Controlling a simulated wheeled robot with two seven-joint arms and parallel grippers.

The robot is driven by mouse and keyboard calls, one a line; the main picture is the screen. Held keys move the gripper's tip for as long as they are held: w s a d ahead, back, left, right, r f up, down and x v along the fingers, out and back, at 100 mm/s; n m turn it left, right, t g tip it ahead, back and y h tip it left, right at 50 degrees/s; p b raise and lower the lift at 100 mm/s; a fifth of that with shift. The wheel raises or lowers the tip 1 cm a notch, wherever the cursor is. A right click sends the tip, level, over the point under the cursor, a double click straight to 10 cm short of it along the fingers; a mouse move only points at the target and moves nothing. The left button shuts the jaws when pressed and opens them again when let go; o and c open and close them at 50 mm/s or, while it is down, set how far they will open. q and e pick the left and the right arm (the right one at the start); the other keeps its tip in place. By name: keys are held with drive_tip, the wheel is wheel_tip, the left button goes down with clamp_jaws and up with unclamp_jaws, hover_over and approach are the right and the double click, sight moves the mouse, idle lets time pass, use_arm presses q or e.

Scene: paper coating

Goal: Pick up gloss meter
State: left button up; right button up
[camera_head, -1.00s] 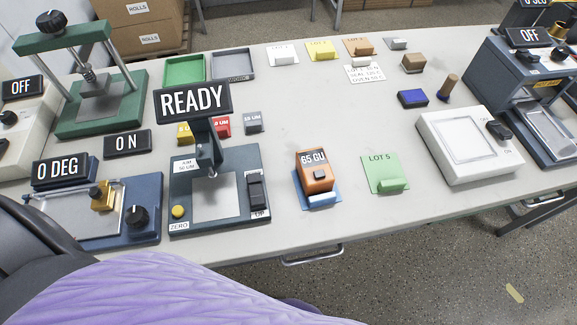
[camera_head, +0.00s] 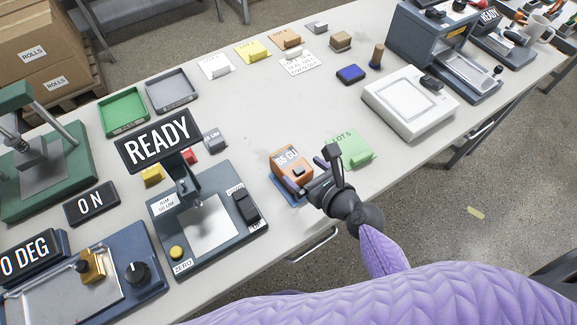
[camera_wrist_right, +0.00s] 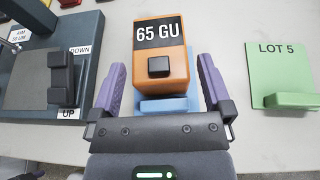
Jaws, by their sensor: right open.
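The gloss meter (camera_head: 288,160) is an orange block with a black "65 GU" display and a dark button, standing on a blue base near the table's front edge. It also shows in the right wrist view (camera_wrist_right: 178,62), straight ahead of the fingers. My right gripper (camera_head: 303,186) is open at the meter's near side. In the right wrist view its two purple fingers (camera_wrist_right: 160,85) lie left and right of the meter's near end, with the blue base between them. Whether they touch the meter I cannot tell. My left gripper is not in view.
A green LOT 5 card (camera_head: 352,147) with a raised block lies just right of the meter. A thickness gauge (camera_head: 208,215) with a READY sign stands to its left. A white box (camera_head: 410,103) is farther right. The table middle (camera_head: 265,105) is clear.

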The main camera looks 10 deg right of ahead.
sight(296, 167)
drive_tip(key=b+x, duration=0.1)
drive_tip(key=x, duration=0.4)
drive_tip(key=shift+a+f+b, duration=0.1)
drive_tip(key=shift+f+b, duration=0.2)
drive_tip(key=shift+b, duration=0.05)
drive_tip(key=shift+s, duration=0.1)
drive_tip(key=shift+c, duration=0.3)
